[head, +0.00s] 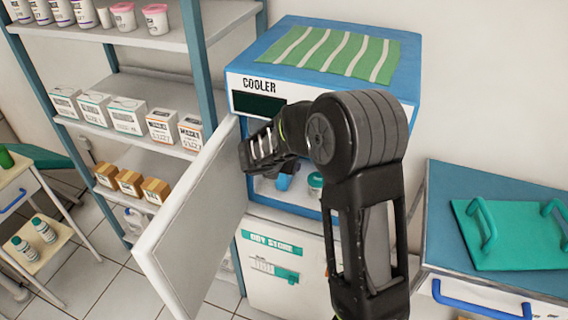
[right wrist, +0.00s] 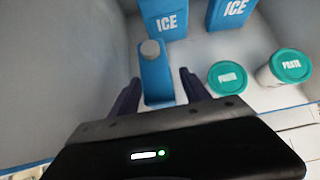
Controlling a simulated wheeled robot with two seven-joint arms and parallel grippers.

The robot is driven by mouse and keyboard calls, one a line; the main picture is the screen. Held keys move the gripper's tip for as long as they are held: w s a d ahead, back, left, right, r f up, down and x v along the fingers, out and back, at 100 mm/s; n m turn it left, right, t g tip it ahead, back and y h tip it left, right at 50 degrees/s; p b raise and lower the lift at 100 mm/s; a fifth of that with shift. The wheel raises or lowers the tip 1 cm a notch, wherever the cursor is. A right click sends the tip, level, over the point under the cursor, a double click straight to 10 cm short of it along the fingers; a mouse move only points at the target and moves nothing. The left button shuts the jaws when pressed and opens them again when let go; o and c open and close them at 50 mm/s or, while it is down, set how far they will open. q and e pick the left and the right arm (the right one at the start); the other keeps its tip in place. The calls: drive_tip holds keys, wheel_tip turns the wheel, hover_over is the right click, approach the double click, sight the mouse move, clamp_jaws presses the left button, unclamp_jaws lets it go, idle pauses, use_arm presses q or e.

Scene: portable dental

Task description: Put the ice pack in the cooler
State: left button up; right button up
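The cooler (head: 310,62) is a blue and white box with its white door (head: 195,225) swung open to the left. My right arm reaches into it in the head view. In the right wrist view my right gripper (right wrist: 160,80) is inside, its two dark fingers apart on either side of a blue ice pack (right wrist: 157,78) with a grey cap. Narrow gaps show between the pack and the fingers. The pack looks upright on the cooler floor; its base is partly hidden by the gripper. My left gripper is not in view.
Two blue packs marked ICE (right wrist: 165,18) stand at the back. Two teal-lidded paste jars (right wrist: 227,78) stand right of my gripper. A stocked shelf (head: 130,140) is left of the cooler, and a blue-topped cabinet (head: 490,225) with a teal tray is on the right.

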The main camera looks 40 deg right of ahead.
drive_tip(key=shift+r, duration=0.1)
drive_tip(key=shift+s+a+r, duration=0.15)
drive_tip(key=shift+a+r, duration=0.2)
drive_tip(key=shift+r, duration=0.05)
drive_tip(key=s+a+r+b, duration=0.1)
drive_tip(key=s+a+b, duration=0.1)
drive_tip(key=s+a, duration=0.5)
drive_tip(key=a, duration=0.4)
drive_tip(key=shift+s+r, duration=0.2)
drive_tip(key=shift+s, duration=0.15)
